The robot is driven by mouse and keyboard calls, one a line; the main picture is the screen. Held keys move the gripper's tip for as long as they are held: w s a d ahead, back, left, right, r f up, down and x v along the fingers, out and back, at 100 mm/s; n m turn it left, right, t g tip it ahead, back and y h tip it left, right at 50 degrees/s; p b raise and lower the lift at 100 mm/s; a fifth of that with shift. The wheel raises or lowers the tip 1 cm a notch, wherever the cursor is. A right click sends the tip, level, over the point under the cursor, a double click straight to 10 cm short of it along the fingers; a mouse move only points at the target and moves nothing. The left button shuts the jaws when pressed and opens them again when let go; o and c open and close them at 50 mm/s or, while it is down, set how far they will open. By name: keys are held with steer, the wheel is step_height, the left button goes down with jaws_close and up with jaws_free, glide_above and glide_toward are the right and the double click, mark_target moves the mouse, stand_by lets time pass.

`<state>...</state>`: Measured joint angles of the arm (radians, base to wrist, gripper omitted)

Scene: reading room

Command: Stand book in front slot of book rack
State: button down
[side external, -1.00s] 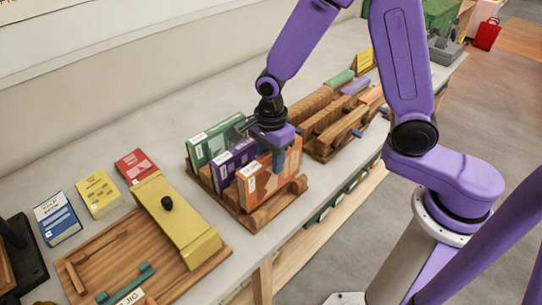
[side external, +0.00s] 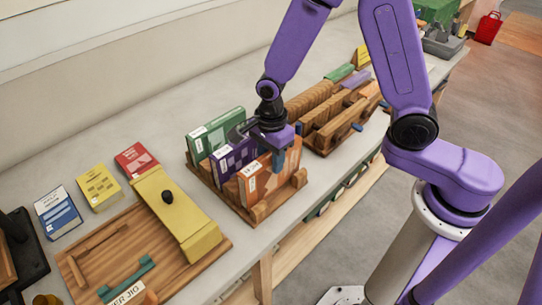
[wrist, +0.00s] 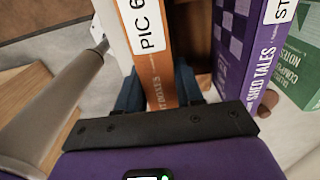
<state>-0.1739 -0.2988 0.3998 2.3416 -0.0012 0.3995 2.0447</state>
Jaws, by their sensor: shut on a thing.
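My gripper (side external: 278,160) is shut on an orange book (side external: 256,182). In the wrist view the orange book (wrist: 146,45) stands between the blue fingertips (wrist: 158,92), its white label facing the camera. The side view shows the book upright in the front slot of the wooden book rack (side external: 262,213), behind the low front rail. A purple book (side external: 228,162) and a green book (side external: 205,140) stand in the slots behind it. The book's bottom edge is hidden by the rail, so I cannot tell whether it rests on the rack floor.
A wooden tray (side external: 115,262) with a yellow block (side external: 178,215) lies to the left. Blue (side external: 58,215), yellow (side external: 98,187) and red (side external: 136,160) books lie behind it. Another wooden rack (side external: 325,115) stands to the right. The bench's front edge is close to the rack.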

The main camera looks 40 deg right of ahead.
steer(key=shift+f, duration=1)
stand_by(1.8)
steer(key=c, duration=0.6)
jaws_free()
steer(key=shift+c, duration=0.2)
steer(key=shift+r, duration=0.1)
steer(key=shift+r, duration=4.4)
